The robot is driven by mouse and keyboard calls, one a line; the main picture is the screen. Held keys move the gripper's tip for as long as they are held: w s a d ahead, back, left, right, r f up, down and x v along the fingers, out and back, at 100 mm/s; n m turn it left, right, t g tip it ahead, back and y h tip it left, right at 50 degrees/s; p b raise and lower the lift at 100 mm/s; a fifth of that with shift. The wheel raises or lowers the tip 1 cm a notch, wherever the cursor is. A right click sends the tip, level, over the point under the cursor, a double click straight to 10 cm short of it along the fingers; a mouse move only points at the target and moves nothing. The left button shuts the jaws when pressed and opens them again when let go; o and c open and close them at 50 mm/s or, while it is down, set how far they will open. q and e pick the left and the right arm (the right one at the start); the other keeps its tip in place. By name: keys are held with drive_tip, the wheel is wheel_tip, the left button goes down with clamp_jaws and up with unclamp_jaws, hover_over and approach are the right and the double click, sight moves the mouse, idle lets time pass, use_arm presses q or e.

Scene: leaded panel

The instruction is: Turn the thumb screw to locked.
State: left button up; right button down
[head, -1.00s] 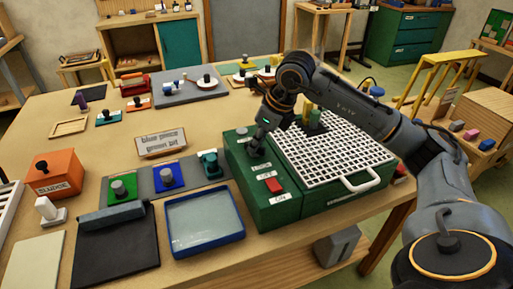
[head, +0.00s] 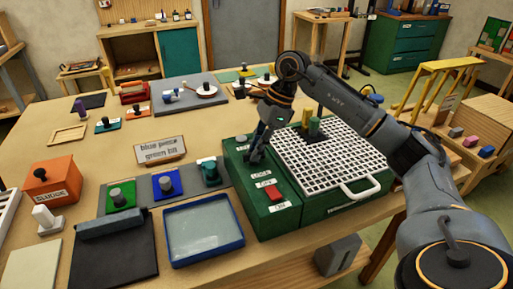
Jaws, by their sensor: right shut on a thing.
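The green machine (head: 287,219) stands at the right side of the bench, with a white grid on top. Its left strip carries a red switch (head: 274,194) between OFF and ON labels, and another small white label (head: 261,174) behind, too small to read surely. My right gripper (head: 254,158) reaches down onto this strip, just behind that label. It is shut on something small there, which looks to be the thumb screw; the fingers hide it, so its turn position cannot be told. My left gripper is not in view.
A white handle (head: 361,190) sticks out at the grid's front. Left of the machine are a blue-rimmed tray (head: 204,262) and a row of colored blocks with knobs (head: 167,184).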

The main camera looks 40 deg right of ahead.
drive_tip(key=shift+n, duration=0.4)
drive_tip(key=c, duration=1.4)
unclamp_jaws()
drive_tip(key=shift+o, duration=0.2)
drive_tip(key=w+v, duration=0.1)
drive_tip(key=v, duration=1.1)
drive_tip(key=shift+s, duration=0.25)
